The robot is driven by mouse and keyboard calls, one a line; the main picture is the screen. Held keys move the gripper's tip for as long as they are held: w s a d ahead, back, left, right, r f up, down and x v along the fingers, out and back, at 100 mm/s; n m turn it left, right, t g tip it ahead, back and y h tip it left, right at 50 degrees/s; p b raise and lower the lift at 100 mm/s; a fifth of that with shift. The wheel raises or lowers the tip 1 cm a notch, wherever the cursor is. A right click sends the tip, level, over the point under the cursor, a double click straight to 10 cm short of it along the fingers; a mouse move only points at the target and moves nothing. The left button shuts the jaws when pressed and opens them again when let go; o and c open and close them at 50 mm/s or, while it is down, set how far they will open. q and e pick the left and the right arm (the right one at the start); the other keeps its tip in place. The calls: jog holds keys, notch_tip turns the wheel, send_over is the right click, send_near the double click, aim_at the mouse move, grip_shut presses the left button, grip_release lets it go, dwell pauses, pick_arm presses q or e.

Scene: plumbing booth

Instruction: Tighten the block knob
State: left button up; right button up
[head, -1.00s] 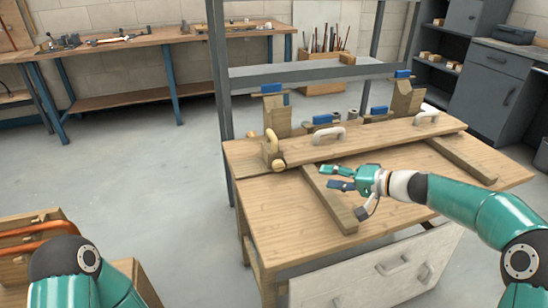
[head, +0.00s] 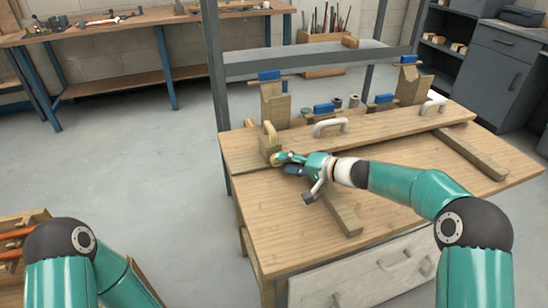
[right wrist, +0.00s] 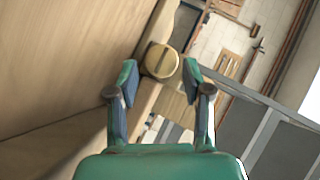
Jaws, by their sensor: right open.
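The block knob (right wrist: 161,61) is a round, light wooden knob with a dark slot across its face. It sits on the front of a wooden block (head: 268,142) at the left end of the long board. In the right wrist view it is just beyond and between the fingertips of my right gripper (right wrist: 158,75). My right gripper also shows in the head view (head: 284,163), where it is at the knob and hides most of it. It is open; I cannot tell whether a finger touches the knob. My left gripper is out of view; only the left arm shows.
The long board (head: 380,127) with white handles (head: 331,127) lies across the wooden bench (head: 290,220). Beams (head: 343,212) lie on the bench below my right arm. Wooden posts with blue clamps (head: 270,75) stand behind. The bench's front left is clear.

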jog(key=shift+x, duration=1.35)
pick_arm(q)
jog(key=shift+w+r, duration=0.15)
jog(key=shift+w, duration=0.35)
